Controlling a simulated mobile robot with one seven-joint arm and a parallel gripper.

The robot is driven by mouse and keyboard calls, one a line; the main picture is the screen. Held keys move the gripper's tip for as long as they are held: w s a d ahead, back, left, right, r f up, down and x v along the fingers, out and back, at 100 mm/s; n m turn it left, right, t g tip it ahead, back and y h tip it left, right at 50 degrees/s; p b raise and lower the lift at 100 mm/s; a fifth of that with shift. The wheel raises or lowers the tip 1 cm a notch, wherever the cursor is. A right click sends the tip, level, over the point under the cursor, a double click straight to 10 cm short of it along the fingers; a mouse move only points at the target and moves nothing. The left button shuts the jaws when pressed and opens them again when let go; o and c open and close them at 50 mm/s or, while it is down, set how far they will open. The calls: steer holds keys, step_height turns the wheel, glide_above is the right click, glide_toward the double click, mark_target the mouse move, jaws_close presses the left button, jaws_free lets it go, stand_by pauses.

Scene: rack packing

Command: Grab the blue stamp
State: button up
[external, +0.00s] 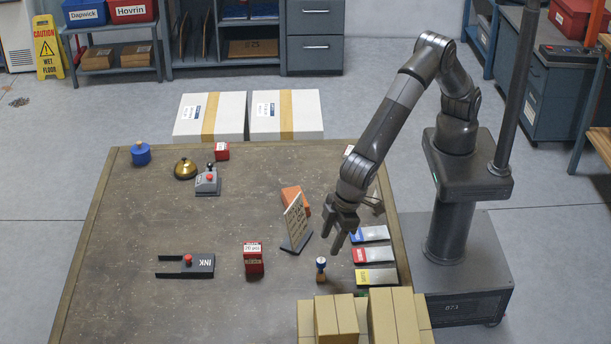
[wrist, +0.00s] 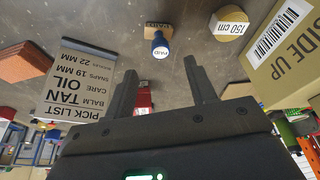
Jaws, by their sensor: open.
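In the wrist view the blue stamp (wrist: 160,47) shows ahead of my fingertips, near the middle, with a label reading "PAID". My gripper (external: 334,244) is open and empty, above and slightly right of the stamp and apart from it. In the wrist view both fingers of my gripper (wrist: 160,78) are spread with clear space between them.
A pick-list sign (external: 297,224) stands close left of my gripper. Cardboard boxes (external: 390,315) stand near the front edge. A red box (external: 253,258) is left of the stamp.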

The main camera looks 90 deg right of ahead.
mark_target(322, 260)
steer(key=x, duration=0.8)
steer(key=shift+w+f, duration=0.25)
steer(key=shift+f, duration=0.05)
steer(key=c, duration=1.1)
